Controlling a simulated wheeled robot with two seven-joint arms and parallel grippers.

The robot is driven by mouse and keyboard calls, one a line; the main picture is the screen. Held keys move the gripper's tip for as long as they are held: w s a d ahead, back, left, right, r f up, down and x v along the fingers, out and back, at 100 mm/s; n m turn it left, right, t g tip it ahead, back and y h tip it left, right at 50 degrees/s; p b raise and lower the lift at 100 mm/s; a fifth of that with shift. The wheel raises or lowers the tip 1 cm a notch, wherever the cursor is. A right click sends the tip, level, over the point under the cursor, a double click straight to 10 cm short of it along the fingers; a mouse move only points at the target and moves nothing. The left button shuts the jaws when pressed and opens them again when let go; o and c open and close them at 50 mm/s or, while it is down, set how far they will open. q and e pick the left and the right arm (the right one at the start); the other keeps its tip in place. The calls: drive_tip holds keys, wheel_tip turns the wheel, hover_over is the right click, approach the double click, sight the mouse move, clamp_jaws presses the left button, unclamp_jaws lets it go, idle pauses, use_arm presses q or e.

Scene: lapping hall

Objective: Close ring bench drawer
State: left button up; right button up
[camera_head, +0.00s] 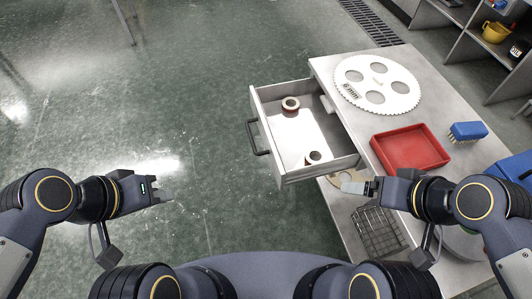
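The ring bench drawer (318,174) is pulled out to the left of the grey bench (410,85). Its dark handle (257,138) is on the front panel, on the drawer's left side. Two small rings lie inside, one reddish (290,104) at the far end and one darker (313,157) at the near end. My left gripper (164,191) is open and empty above the floor, left of and nearer than the handle, well apart from it. My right gripper (352,187) is over the bench's near left edge, just past the drawer's near corner; its finger gap is not clear.
On the bench lie a large pale toothed disc (400,86), a red tray (420,160) and a blue brush (467,130). A wire basket (378,236) is near my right arm. Shelves (465,40) stand at the back right. The green floor (190,100) left of the drawer is clear.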

use_arm(q)
drive_tip(key=d+f+n+g+h+b, duration=0.1)
drive_tip(key=f+b, duration=0.1)
drive_tip(key=f, duration=0.1)
drive_tip(key=d+f+g+h+b, duration=0.1)
drive_tip(key=f, duration=0.2)
drive_tip(key=w+d+f+n+g+b, duration=0.1)
drive_tip(key=f+b, duration=0.1)
drive_tip(key=shift+w+d+f+n+h+b, duration=0.1)
drive_tip(key=shift+d+f+n+h+b, duration=0.1)
drive_tip(key=shift+f+n+h+b, duration=0.15)
clamp_jaws()
drive_tip(key=n+t+h+b, duration=0.3)
drive_tip(key=n+h+b, duration=0.7)
drive_tip(key=n+b, duration=0.65)
approach(279, 180)
drive_tip(key=shift+m, duration=0.3)
drive_tip(key=b+x, duration=0.2)
drive_tip(key=x, duration=0.5)
drive_tip(key=shift+w+f, duration=0.1)
